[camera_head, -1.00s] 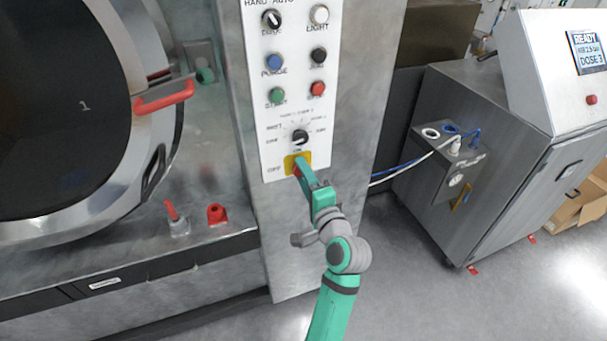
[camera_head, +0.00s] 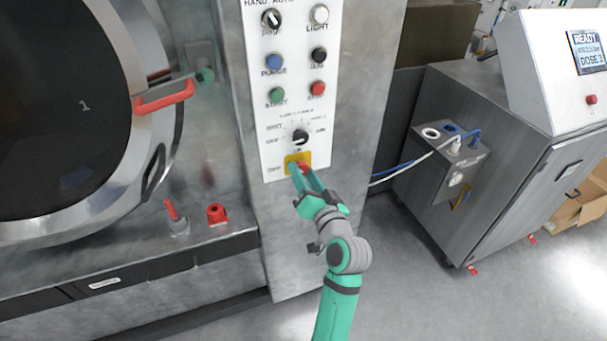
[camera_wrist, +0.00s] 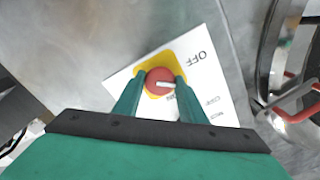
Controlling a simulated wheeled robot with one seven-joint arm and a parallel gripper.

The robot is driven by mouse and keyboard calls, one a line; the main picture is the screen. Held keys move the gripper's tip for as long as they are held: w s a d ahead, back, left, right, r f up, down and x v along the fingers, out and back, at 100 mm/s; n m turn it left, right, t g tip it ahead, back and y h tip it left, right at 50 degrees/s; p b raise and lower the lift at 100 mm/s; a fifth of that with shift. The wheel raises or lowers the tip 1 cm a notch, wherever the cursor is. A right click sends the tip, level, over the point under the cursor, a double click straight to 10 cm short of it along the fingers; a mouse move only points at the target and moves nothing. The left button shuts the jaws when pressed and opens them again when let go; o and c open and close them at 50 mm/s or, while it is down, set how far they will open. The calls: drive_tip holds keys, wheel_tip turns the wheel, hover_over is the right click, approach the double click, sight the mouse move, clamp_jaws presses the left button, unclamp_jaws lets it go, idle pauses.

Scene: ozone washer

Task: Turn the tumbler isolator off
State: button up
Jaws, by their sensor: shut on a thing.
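The tumbler isolator is a round red knob on a yellow square plate at the bottom of the white control panel. In the wrist view the red knob (camera_wrist: 160,81) shows a pale pointer bar lying nearly level, and the yellow plate (camera_wrist: 178,63) lies beside printed "OFF" lettering. My gripper (camera_wrist: 158,84) has its two green fingers on either side of the knob and is shut on it. In the head view my gripper (camera_head: 300,168) reaches up from below and partly hides the knob and its yellow plate (camera_head: 291,158).
Above the isolator sit a black selector (camera_head: 300,138) and several coloured buttons on the panel. The round-doored washer (camera_head: 70,110) with a red handle (camera_head: 164,96) is at left. A grey dosing cabinet (camera_head: 500,180) stands at right, with hoses running to it.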

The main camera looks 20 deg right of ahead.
drive_tip(key=n, duration=0.4)
drive_tip(key=shift+d, duration=0.1)
drive_tip(key=shift+n, duration=1.7)
drive_tip(key=o, duration=1)
drive_tip(key=shift+s, duration=0.15)
drive_tip(key=s, duration=1)
drive_tip(key=shift+s+d, duration=0.1)
drive_tip(key=shift+s, duration=0.25)
